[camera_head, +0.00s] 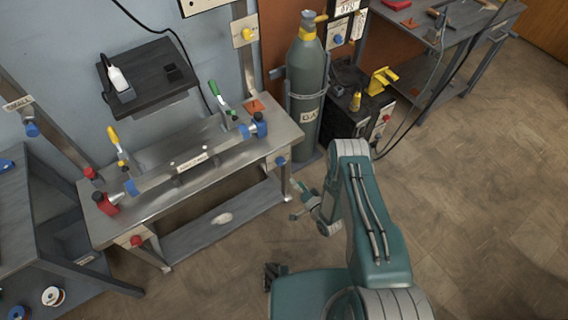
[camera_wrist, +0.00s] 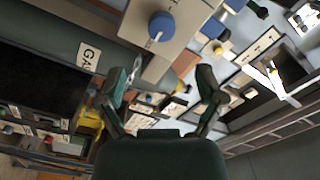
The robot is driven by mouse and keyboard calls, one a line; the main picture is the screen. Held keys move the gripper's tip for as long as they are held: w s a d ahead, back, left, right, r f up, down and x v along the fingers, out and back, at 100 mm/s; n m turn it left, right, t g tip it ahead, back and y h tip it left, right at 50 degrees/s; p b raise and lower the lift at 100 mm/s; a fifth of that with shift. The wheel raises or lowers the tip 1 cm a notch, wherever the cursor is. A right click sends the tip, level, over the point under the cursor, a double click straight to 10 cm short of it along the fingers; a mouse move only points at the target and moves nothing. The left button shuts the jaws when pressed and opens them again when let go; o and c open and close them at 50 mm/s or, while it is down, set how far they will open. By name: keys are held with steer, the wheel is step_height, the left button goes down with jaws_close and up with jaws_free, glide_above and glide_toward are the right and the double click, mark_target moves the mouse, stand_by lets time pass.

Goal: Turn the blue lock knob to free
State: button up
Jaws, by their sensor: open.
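Several blue knobs show, and I cannot tell for certain which is the lock knob. In the wrist view a round blue knob (camera_wrist: 162,26) sits on a beige plate (camera_wrist: 183,14), beyond my open gripper (camera_wrist: 161,84). Its fingers are wide apart with nothing between them. In the head view a blue knob (camera_head: 281,161) is on a small plate at the bench's right front. My gripper (camera_head: 297,202) is low in front of that end of the bench, small and partly hidden by my wrist. It appears clear of the knob. The knob's setting is not readable.
The metal bench (camera_head: 152,228) carries a long bar fixture (camera_head: 190,165) with coloured clamps. A grey gas cylinder (camera_head: 306,90) stands behind its right end, beside a dark machine (camera_head: 352,120) and hanging cables. A dark side table (camera_head: 38,215) is at left. Open floor lies right.

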mark_target(282, 164)
steer(key=x, duration=1)
steer(key=shift+w+a, duration=0.2)
steer(key=shift+a, duration=0.05)
steer(key=c, duration=1.1)
